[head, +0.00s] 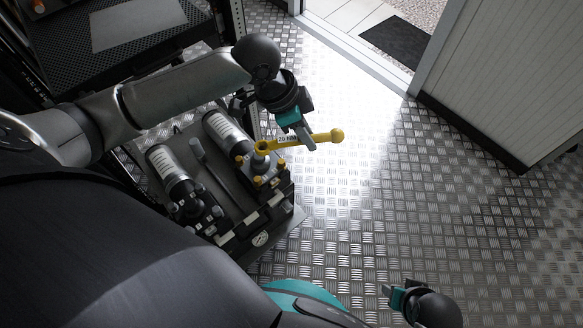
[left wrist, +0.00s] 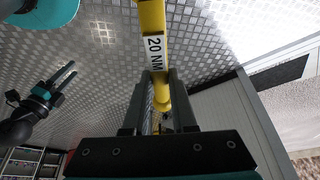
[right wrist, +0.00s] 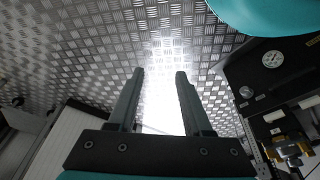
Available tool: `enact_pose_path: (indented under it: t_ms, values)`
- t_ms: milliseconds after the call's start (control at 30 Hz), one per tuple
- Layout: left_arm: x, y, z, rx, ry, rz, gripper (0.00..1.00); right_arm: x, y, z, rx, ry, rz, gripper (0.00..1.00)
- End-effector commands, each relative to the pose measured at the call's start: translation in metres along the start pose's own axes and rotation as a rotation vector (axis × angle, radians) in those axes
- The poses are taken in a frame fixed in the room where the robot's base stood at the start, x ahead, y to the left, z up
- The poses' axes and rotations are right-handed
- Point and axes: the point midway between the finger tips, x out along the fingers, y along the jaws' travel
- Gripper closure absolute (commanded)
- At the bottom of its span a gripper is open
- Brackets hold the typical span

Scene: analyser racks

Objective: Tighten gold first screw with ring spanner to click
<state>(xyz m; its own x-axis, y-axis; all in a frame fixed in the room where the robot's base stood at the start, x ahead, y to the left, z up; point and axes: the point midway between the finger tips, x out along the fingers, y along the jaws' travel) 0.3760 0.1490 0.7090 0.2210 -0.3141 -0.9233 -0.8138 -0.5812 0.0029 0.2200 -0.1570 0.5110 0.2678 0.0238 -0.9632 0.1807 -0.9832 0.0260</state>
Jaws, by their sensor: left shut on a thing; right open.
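The yellow ring spanner (head: 312,139) carries a "20 NM" label, and its ring end is over the gold fitting (head: 262,165) on the analyser rack. I cannot tell which screw it sits on or whether it is fully seated. My left gripper (head: 306,137) is shut on the spanner's handle. In the left wrist view the spanner (left wrist: 153,50) runs between the fingers, with its knob end beyond them. My right gripper (head: 388,291) is open and empty over the floor, far from the rack. In the right wrist view the gold fitting (right wrist: 286,145) shows at the lower right.
A dark shelf (head: 75,62) stands behind my left arm. The metal floor (head: 400,190) to the right is clear, up to a white wall panel (head: 510,80).

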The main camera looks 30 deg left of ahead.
Motion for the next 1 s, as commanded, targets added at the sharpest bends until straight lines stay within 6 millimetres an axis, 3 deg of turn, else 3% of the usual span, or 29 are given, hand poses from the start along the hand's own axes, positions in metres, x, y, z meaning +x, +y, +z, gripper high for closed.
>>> enact_pose_path:
  t_ms: [33, 200, 400, 1000]
  values:
    - [0.014, 0.003, 0.012, 0.051, -0.005, 0.028, 1.00, -0.002, 0.000, -0.002, 0.001, 0.006, 0.000, 0.50]
    - [0.047, 0.010, 0.041, 0.227, -0.003, 0.099, 1.00, -0.011, 0.000, -0.009, 0.002, 0.020, 0.000, 0.50]
    - [0.069, 0.015, 0.063, 0.353, -0.001, 0.147, 1.00, -0.018, 0.000, -0.013, 0.003, 0.029, 0.001, 0.50]
    - [0.072, 0.017, 0.069, 0.391, 0.000, 0.160, 1.00, -0.023, 0.000, -0.017, 0.003, 0.037, 0.000, 0.50]
